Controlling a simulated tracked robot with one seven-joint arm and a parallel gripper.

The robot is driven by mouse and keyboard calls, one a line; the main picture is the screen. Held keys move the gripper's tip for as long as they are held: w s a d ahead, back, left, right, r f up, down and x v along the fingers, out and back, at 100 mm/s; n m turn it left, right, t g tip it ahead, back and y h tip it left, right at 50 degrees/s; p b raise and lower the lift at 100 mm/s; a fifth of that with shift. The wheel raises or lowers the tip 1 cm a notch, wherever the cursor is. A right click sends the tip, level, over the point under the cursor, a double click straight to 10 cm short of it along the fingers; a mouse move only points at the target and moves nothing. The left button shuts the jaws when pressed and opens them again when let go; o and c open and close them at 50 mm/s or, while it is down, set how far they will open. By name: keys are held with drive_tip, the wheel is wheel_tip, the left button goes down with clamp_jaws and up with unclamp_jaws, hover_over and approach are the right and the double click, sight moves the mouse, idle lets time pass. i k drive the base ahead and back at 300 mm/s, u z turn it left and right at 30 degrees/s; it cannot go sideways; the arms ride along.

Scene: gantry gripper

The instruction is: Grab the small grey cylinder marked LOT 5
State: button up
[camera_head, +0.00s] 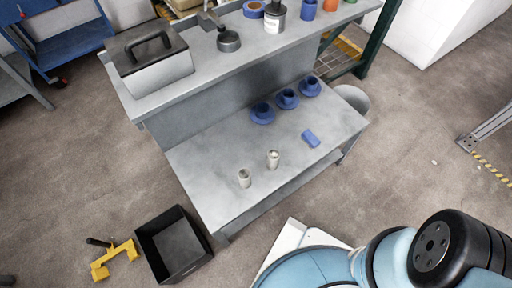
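Two small grey cylinders stand upright on the low grey bench (215,158). One cylinder (244,179) is nearer the bench's front left edge. The other cylinder (273,160) stands a little to its right and farther back. Any marking on them is too small to read, so I cannot tell which is LOT 5. My blue and black arm shows at the lower right. My gripper is not in view.
Several blue round parts (262,113) and a small blue block (310,138) are on the same bench. A higher shelf behind holds a lidded grey box (150,64), tins and tape. A black bin (174,246) and a yellow tool (113,261) are on the floor.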

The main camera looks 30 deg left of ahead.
sight(244, 175)
drive_tip(key=z, duration=0.85)
drive_tip(key=i, duration=0.1)
drive_tip(key=u, duration=2.85)
drive_tip(key=k, duration=0.95)
drive_tip(key=u, duration=0.15)
drive_tip(key=i, duration=0.95)
drive_tip(key=z, duration=0.1)
